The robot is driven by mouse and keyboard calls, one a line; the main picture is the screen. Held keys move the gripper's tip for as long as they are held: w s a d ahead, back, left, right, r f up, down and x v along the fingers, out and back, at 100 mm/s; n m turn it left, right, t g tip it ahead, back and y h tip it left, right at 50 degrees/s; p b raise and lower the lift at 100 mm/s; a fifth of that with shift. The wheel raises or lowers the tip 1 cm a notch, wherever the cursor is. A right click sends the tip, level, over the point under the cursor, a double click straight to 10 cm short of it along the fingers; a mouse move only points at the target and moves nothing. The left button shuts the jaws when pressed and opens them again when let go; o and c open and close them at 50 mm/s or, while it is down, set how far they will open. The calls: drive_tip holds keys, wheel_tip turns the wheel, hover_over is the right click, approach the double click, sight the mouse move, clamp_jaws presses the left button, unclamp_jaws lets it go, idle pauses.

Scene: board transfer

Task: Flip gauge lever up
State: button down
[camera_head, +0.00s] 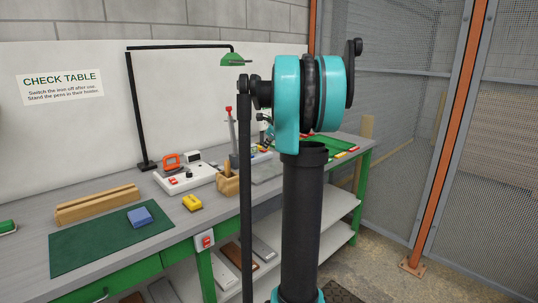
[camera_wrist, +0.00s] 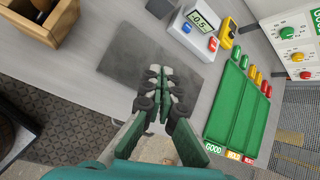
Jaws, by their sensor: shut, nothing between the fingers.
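In the head view, a thin lever with a red tip (camera_head: 229,112) stands close to upright beside a grey post on the bench; I cannot tell for sure that it is the gauge lever. My gripper (camera_wrist: 159,82) is shut and empty above a dark grey mat (camera_wrist: 118,65), apart from the gauge box. In the head view my arm hides most of it.
A green sorting tray (camera_wrist: 232,110) marked GOOD, with red and yellow labels beside it, lies right of my gripper. Several coloured pieces line its far side. A wooden holder (camera_head: 227,184) stands on the bench. A mesh fence (camera_head: 400,120) closes the right side.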

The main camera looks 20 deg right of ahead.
drive_tip(key=shift+s+d+f+t+y, duration=0.1)
drive_tip(key=shift+s+f+t, duration=0.15)
drive_tip(key=shift+f, duration=0.35)
drive_tip(key=shift+s+d+f+t+y, duration=0.1)
drive_tip(key=shift+s+f+t, duration=0.1)
drive_tip(key=shift+f, duration=0.35)
drive_tip(key=shift+s+f+t+y, duration=0.15)
drive_tip(key=shift+f+t, duration=0.1)
drive_tip(key=shift+f, duration=0.35)
drive_tip(key=shift+a, duration=0.1)
